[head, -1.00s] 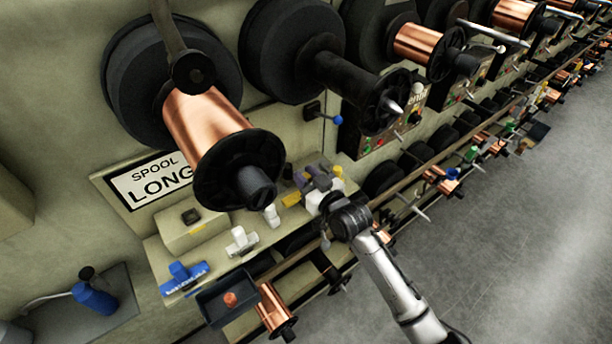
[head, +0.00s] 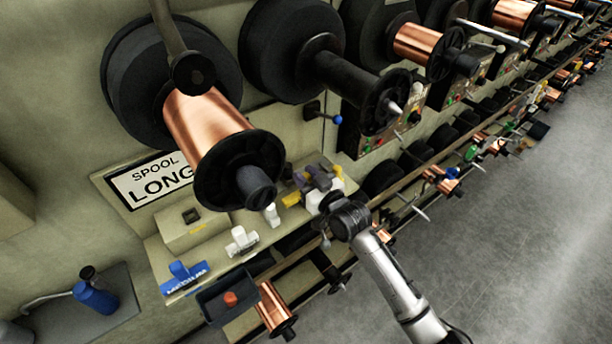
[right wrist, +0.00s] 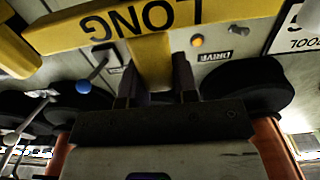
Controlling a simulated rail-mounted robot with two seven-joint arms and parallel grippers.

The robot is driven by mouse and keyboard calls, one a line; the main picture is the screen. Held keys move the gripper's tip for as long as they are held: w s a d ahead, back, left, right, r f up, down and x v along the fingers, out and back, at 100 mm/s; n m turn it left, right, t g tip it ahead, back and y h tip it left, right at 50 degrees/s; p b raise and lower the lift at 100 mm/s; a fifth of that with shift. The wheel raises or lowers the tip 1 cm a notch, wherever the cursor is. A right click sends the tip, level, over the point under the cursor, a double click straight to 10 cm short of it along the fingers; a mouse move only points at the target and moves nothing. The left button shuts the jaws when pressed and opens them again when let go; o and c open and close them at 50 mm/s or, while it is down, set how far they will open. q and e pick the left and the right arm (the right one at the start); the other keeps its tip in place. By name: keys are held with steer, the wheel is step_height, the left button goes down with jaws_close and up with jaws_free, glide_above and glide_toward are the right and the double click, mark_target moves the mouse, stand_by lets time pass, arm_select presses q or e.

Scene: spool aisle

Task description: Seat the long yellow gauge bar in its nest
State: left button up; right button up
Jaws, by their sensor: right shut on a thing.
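The long yellow gauge bar (right wrist: 110,30) crosses the top of the right wrist view, with "LONG" upside down on its face. Its yellow stem (right wrist: 151,65) runs down between the two fingers of my right gripper (right wrist: 153,82), which is shut on it. In the head view, my right gripper (head: 320,182) is over the right part of the shelf, and yellow bar ends (head: 292,199) show beside it. The rest of the bar is hidden there by the gripper. I cannot make out the nest for certain. My left gripper is not in view.
On the shelf, left of the gripper, are a beige block with a dark square opening (head: 191,215), a white handled piece (head: 242,240) and a blue handled piece (head: 186,277). A copper spool (head: 208,128) hangs above. A dark tray (head: 214,309) holds a red thing.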

steer(key=shift+f+b, duration=0.5)
steer(key=shift+f, duration=0.35)
steer(key=o, duration=1)
steer(key=shift+c, duration=0.2)
steer(key=shift+o, duration=0.4)
steer(key=shift+r, duration=0.45)
steer(key=r+p, duration=0.1)
steer(key=r, duration=0.1)
steer(key=d+r+p, duration=0.1)
steer(key=r, duration=0.1)
steer(key=shift+s, duration=0.2)
steer(key=s+d+r+p, duration=0.2)
steer(key=s+d+r, duration=0.3)
steer(key=d, duration=0.4)
steer(key=shift+s+r, duration=0.3)
steer(key=shift+r, duration=0.3)
